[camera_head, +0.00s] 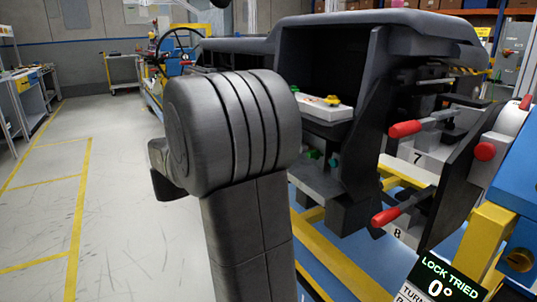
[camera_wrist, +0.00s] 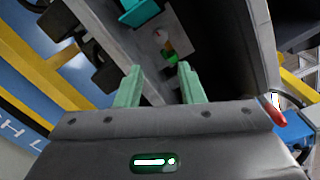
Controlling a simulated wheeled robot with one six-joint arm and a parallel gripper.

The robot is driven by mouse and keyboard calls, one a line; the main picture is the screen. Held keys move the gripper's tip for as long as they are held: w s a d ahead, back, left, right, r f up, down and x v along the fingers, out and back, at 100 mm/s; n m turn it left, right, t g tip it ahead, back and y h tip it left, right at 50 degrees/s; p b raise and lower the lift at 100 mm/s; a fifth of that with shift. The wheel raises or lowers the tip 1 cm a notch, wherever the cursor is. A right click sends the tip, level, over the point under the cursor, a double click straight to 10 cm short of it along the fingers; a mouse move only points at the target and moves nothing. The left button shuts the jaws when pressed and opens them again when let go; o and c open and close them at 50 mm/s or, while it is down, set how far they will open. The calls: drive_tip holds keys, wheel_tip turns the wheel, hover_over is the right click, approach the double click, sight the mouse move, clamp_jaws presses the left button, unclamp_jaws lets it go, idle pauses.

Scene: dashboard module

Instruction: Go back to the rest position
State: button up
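My gripper (camera_wrist: 158,72) shows in the wrist view with its two green fingers apart and nothing between them. It points toward the dashboard's underside structure, where a grey bracket (camera_wrist: 145,45) carries a small green part (camera_wrist: 170,56) and a teal block (camera_wrist: 137,12). In the head view my grey arm stands in the middle and hides part of the dashboard module (camera_head: 345,40). My gripper's fingers cannot be made out there.
Red-handled levers (camera_head: 405,129) (camera_head: 386,216) stick out at the right, near plates marked 7 and 8. A blue and yellow frame (camera_head: 345,265) lies below the dashboard. The floor (camera_head: 110,200) at the left is clear.

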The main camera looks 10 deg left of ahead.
drive_tip(key=shift+s+a, duration=0.3)
drive_tip(key=shift+w, duration=0.1)
drive_tip(key=b+x, duration=0.3)
drive_tip(key=x, duration=1)
drive_tip(key=shift+w+d+r, duration=0.1)
drive_tip(key=shift+w+d, duration=0.1)
drive_tip(key=shift+d, duration=0.2)
